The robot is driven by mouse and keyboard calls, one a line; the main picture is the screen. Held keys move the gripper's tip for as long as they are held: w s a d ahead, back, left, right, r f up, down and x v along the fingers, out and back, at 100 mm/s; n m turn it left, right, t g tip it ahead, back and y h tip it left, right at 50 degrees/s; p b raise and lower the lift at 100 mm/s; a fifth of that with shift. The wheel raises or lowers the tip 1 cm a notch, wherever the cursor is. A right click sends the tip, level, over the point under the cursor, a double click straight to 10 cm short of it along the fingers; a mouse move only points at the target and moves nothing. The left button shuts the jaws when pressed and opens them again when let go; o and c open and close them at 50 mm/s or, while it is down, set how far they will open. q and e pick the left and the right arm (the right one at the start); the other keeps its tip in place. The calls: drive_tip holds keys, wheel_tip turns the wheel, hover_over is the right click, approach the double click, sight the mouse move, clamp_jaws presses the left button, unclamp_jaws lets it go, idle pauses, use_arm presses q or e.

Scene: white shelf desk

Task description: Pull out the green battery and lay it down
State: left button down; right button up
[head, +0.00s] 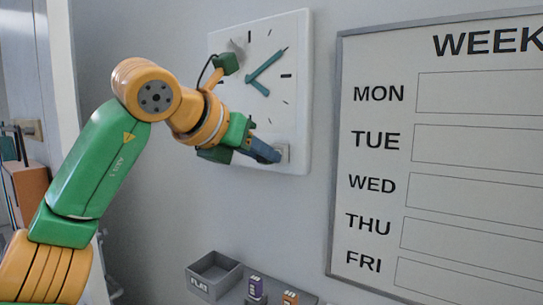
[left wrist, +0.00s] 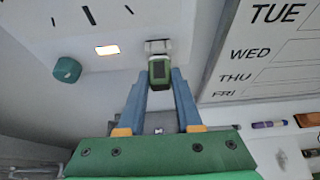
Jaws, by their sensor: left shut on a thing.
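The green battery (left wrist: 159,70) shows in the left wrist view between my left gripper's fingertips, right at a small slot (left wrist: 158,45) low on the white wall clock (head: 295,110). I cannot tell how much of it sits inside the slot. My left gripper (head: 268,152) is shut on it, one blue-grey finger on each side. It also shows in the left wrist view (left wrist: 160,82). In the head view the fingers hide the battery. My right gripper is in neither view.
A weekly whiteboard (head: 440,150) hangs to the right. A dark green knob (left wrist: 67,70) sticks out from the clock.

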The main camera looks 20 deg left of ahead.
use_arm(q)
drive_tip(key=shift+s, duration=0.25)
idle(0.5)
drive_tip(key=shift+s+a+b, duration=0.25)
drive_tip(key=shift+s+b, duration=0.4)
drive_tip(key=shift+s, duration=0.45)
drive_tip(key=shift+s, duration=0.1)
drive_tip(key=shift+p+v, duration=0.3)
drive_tip(key=shift+v, duration=1.95)
